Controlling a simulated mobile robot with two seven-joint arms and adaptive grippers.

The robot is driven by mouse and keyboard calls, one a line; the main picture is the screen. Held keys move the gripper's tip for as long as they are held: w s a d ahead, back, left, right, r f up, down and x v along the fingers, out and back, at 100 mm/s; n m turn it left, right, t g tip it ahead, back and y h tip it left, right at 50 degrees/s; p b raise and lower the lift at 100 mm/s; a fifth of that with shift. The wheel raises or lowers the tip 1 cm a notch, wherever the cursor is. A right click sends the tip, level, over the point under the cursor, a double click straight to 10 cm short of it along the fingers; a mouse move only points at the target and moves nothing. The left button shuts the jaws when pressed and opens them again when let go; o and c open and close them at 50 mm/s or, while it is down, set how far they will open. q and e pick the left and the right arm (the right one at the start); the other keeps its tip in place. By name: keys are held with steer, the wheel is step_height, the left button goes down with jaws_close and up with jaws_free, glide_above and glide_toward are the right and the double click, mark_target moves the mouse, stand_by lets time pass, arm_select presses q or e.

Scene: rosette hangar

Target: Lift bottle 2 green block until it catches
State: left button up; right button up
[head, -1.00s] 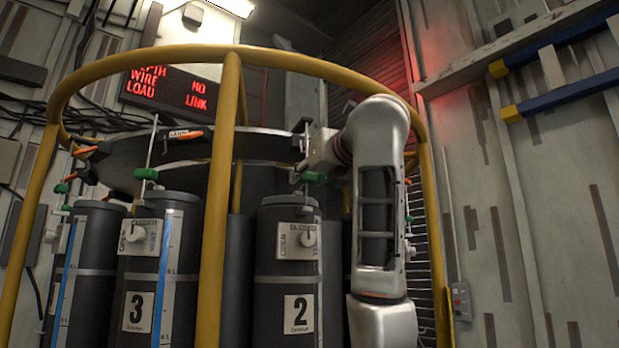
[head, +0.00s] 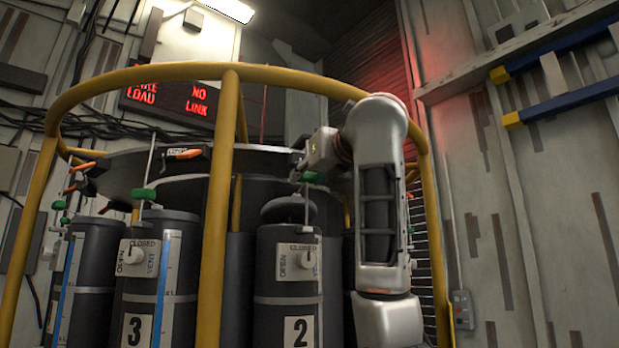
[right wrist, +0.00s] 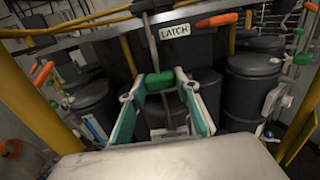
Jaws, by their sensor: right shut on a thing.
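Bottle 2 (head: 269,310) is a dark cylinder with a white "2" label and an OPEN/CLOSED dial, behind the yellow frame. A dark rounded lid (head: 290,208) shows just above its body. Its green block (head: 314,177) sits on a thin rod above it, near the dark ring's edge. My right gripper (head: 304,168) reaches in from the right at the block's height. In the right wrist view the green block (right wrist: 159,81) is between the teal-padded fingertips, which are shut on it. A LATCH label (right wrist: 174,31) is just beyond. My left gripper is out of view.
Yellow guard rails (head: 216,200) enclose the bottles, with one post left of bottle 2. Bottle 3 (head: 178,320) stands to the left with its own green block (head: 143,194). Orange handles (head: 183,154) stick out along the dark ring (head: 250,158). A red-lettered sign (head: 170,103) hangs behind.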

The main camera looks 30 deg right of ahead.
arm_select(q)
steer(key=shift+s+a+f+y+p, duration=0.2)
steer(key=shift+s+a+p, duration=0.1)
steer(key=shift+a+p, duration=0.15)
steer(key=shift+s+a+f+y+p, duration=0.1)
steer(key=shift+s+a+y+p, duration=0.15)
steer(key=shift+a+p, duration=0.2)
arm_select(e)
step_height(320, 180, up, 4)
steer(key=shift+r, duration=0.1)
steer(key=o, duration=1.3)
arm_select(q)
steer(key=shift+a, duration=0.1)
arm_select(e)
steer(key=shift+o, duration=0.2)
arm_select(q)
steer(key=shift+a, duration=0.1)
